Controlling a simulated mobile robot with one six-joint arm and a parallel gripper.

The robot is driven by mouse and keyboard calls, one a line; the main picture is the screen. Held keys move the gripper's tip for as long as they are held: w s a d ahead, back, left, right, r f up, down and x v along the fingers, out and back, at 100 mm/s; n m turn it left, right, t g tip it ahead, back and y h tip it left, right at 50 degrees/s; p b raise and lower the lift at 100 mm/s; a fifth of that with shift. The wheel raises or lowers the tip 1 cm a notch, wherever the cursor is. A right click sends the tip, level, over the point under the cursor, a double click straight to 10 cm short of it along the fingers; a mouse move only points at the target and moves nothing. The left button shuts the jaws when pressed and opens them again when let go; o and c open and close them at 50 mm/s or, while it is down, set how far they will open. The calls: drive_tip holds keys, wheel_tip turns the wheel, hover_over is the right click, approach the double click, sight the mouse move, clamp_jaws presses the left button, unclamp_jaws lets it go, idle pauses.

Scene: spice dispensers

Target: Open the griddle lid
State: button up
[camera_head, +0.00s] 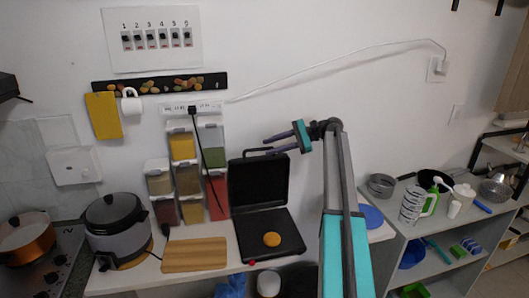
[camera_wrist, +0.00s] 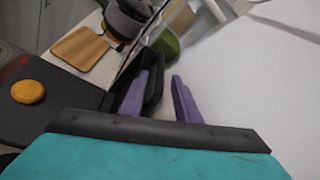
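The black griddle (camera_head: 262,236) stands on the counter in the head view, its lid (camera_head: 258,185) raised about upright against the wall side. A round orange-brown patty (camera_head: 272,239) lies on the griddle plate; it also shows at the left of the wrist view (camera_wrist: 28,91). My gripper (camera_head: 266,146) is at the lid's top edge, with its purple fingers apart. In the wrist view the fingers (camera_wrist: 160,92) are spread, and the dark lid (camera_wrist: 154,88) shows close beside the left finger. Whether a finger touches the lid is unclear.
Spice dispensers (camera_head: 187,179) stand left of the lid. A wooden board (camera_head: 194,254) and a cooker (camera_head: 114,224) are farther left on the counter. A white cable (camera_head: 340,62) runs along the wall above. A shelf with dishes (camera_head: 430,208) stands right of my arm.

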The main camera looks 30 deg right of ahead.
drive_tip(key=v, duration=0.9)
drive_tip(key=shift+f, duration=0.1)
idle(0.5)
